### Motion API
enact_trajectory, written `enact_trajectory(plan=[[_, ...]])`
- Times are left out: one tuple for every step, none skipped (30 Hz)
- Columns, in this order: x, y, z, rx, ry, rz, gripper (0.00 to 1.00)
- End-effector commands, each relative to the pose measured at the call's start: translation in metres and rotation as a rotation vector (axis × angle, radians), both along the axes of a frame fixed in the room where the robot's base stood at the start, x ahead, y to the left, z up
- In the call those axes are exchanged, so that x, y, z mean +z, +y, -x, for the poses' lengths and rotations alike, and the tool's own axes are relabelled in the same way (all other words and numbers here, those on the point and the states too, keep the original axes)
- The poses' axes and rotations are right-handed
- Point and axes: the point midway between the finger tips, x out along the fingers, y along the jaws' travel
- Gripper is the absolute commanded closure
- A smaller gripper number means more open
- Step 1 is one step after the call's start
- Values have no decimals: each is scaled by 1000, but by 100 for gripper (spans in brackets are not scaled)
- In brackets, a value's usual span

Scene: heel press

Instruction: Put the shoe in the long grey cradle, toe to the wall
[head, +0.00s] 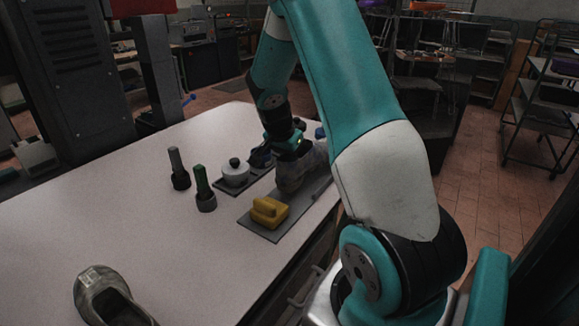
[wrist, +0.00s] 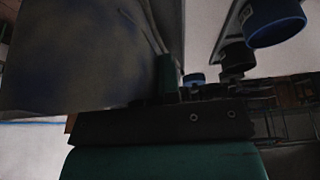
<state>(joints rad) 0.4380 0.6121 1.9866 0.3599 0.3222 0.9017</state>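A grey shoe (head: 296,172) is under my gripper (head: 291,143) at the far right of the table, over the long grey cradle (head: 262,229). In the wrist view the shoe (wrist: 85,55) fills the upper left, close against a dark finger of my gripper (wrist: 166,75). My gripper appears shut on the shoe; its other finger is hidden. A yellow block (head: 268,211) sits at the near end of the cradle. I cannot tell whether the shoe rests on the cradle or hangs just above it.
Another shoe (head: 103,298) lies at the front left of the table. A black-based grey post (head: 178,168), a green-topped one (head: 204,188) and a white round lidded thing (head: 235,173) stand left of the cradle. The table's left and middle (head: 130,215) are clear.

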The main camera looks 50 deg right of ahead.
Motion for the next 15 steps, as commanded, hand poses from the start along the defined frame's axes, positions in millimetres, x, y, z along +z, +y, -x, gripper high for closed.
enact_trajectory(plan=[[-4, 0, 0, 0, 0, 2, 100], [-6, 0, 0, 0, -1, 2, 100], [-8, 0, -1, -1, -1, 2, 100], [-10, 0, 0, -1, -1, 1, 100], [-14, 0, 0, 0, 0, 1, 100], [-19, 0, 0, 0, 1, 0, 100], [-24, 0, 0, 0, 2, -1, 100], [-28, 0, 0, 1, 2, 0, 100], [-34, 0, 0, 1, 1, 0, 100], [-38, 0, 0, 1, 1, 0, 100], [-41, 0, 0, 1, 0, 1, 100], [-44, 0, 0, 0, -1, 1, 100], [-46, 0, 0, -1, -1, 1, 100], [-47, 0, -1, 0, -2, 1, 100], [-47, 0, -1, 0, -2, 2, 100]])
